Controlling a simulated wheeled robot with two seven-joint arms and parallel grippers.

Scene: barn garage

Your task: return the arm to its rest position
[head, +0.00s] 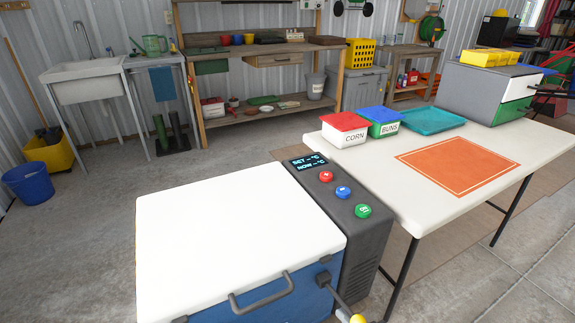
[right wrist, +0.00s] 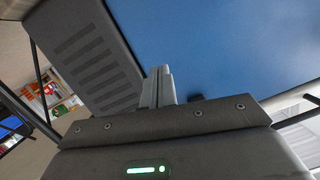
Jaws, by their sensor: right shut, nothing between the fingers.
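My right gripper (right wrist: 160,74) shows in the right wrist view with its two grey fingers together and nothing between them. It is in front of a large blue face, which looks like the front of the cooler box (head: 240,230). A dark slotted panel (right wrist: 92,62) is at the left of that face. I cannot clearly make out the right gripper in the head view. My left gripper is in neither view.
The cooler's white lid is down, with a handle (head: 262,293) in front and a yellow-knobbed lever (head: 357,318) beside it. The white table (head: 440,215) at right holds a corn box (head: 345,130), a buns box (head: 379,120), a teal tray (head: 430,120) and an orange mat (head: 457,166).

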